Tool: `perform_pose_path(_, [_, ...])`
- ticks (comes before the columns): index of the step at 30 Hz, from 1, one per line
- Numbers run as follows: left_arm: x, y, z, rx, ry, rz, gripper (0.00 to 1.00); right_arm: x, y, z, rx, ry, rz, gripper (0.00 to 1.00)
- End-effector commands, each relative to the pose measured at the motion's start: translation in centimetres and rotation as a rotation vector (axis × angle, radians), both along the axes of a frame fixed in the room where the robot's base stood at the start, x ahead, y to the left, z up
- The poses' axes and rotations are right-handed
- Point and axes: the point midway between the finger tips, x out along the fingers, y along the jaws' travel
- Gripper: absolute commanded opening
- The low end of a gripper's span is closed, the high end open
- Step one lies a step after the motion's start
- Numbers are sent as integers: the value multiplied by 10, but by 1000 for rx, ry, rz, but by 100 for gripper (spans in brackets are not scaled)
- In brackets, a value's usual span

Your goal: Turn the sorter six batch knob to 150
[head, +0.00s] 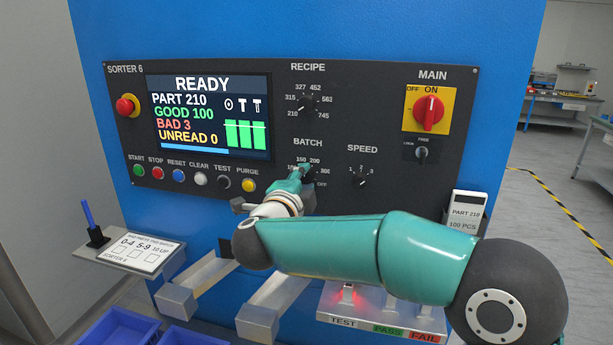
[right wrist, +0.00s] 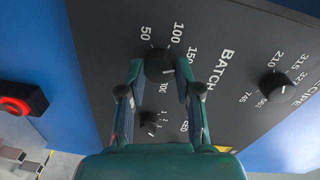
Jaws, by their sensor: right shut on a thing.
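The batch knob (right wrist: 160,65) is a black round knob on the dark sorter panel (head: 215,72), under the BATCH label. My right gripper (right wrist: 160,78) is shut on it, with one finger on each side. In the head view the right gripper (head: 300,177) covers most of the knob and part of its scale. The labels 150 and 200 show above it there. The wrist view shows 50, 100 and 150 around the knob. A small pale mark shows on the knob, but I cannot surely read its setting. My left gripper is not in view.
The recipe knob (head: 306,103) is above and the speed knob (head: 361,180) to the right. A red main switch (head: 428,114) and several push buttons share the panel. The screen (head: 208,115) reads READY, PART 210. A test shelf (head: 380,325) stands below my arm.

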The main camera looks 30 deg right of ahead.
Motion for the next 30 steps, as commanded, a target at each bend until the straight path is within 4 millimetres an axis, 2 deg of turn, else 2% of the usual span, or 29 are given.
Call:
perform_pose_path(1, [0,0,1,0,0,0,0,2,4,-7,-2,22,11,0])
perform_pose_path(15, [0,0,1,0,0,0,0,2,4,-8,-12,36,12,0])
perform_pose_path(16, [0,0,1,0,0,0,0,2,4,-8,-12,36,12,35])
perform_pose_path(20, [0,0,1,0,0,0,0,1,3,-7,-13,34,9,57])
perform_pose_path(30, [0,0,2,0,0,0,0,0,2,-3,-15,27,4,58])
